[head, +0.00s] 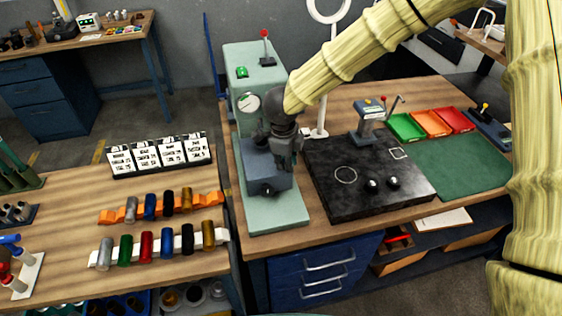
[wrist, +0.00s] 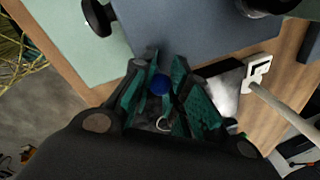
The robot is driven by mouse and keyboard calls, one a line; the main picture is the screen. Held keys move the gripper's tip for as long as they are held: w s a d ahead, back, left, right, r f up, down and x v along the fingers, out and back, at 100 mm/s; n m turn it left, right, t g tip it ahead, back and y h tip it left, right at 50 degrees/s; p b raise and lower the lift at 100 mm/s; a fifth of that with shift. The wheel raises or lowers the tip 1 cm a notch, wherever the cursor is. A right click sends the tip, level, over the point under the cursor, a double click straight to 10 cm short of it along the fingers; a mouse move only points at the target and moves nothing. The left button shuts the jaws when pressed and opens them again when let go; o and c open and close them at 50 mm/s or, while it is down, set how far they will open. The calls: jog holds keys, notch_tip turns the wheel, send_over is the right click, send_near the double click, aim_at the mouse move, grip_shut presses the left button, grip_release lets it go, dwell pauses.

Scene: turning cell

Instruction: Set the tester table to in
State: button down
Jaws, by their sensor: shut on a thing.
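The tester is a pale green upright machine (head: 252,58) with a round dial (head: 249,102), standing on the wooden bench. Its blue-grey table block (head: 262,176) sits low on the front, above the pale green base (head: 272,217). My gripper (head: 287,160) is at the right side of this block. In the wrist view the fingers (wrist: 160,95) are closed around a small blue-ended knob (wrist: 160,84) beside the blue-grey block (wrist: 195,40). The fingers hide most of the knob and its stem. I cannot read the table's position from a mark.
A black stone plate (head: 330,195) with two dark balls lies right of the tester. A white lamp stand (head: 322,105) rises behind my gripper. Green, orange and red trays (head: 432,122) are farther right. Racks of coloured cylinders (head: 160,243) stand on the left bench.

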jog(key=shift+w+r, duration=0.15)
jog(key=shift+w, duration=0.05)
jog(key=c, duration=1.7)
grip_release()
jog(key=o, duration=0.4)
jog(key=shift+w, duration=0.15)
jog(key=shift+c, duration=0.2)
notch_tip(320, 180, up, 12)
jog(key=s+a, duration=0.1)
jog(key=s, duration=0.1)
jog(key=shift+f, duration=0.2)
jog(key=shift+s+f, duration=0.1)
jog(key=shift+s, duration=0.05)
